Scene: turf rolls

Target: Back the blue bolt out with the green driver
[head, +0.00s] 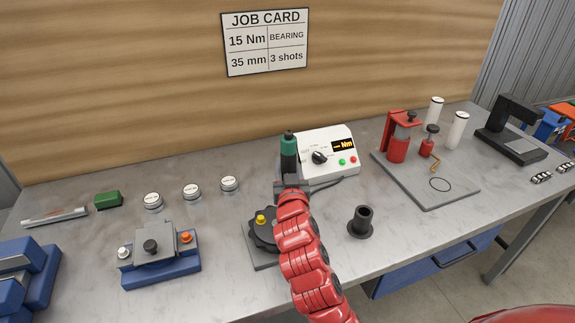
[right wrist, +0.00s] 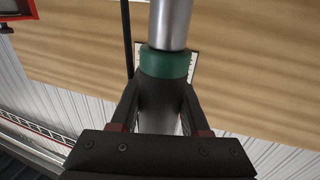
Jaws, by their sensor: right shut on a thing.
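My right gripper (head: 291,183) is shut on the green driver (head: 289,143), held upright above the bench. In the right wrist view, the jaws (right wrist: 160,118) close on the driver's dark body, with a green band (right wrist: 165,65) and a silver cylindrical part beyond. Below and left of the gripper is a black round lobed part (head: 258,236) on a grey plate, with a yellow bolt head (head: 261,219) showing. My red arm covers this part's right side. I see no blue bolt; it may be hidden behind the arm. My left gripper is not in view.
A white controller box (head: 329,150) stands behind the gripper. A black flanged socket (head: 361,222) is to the right of the arm. A blue-based fixture (head: 160,270) is to the left. A grey plate (head: 430,190) with red tools lies at right.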

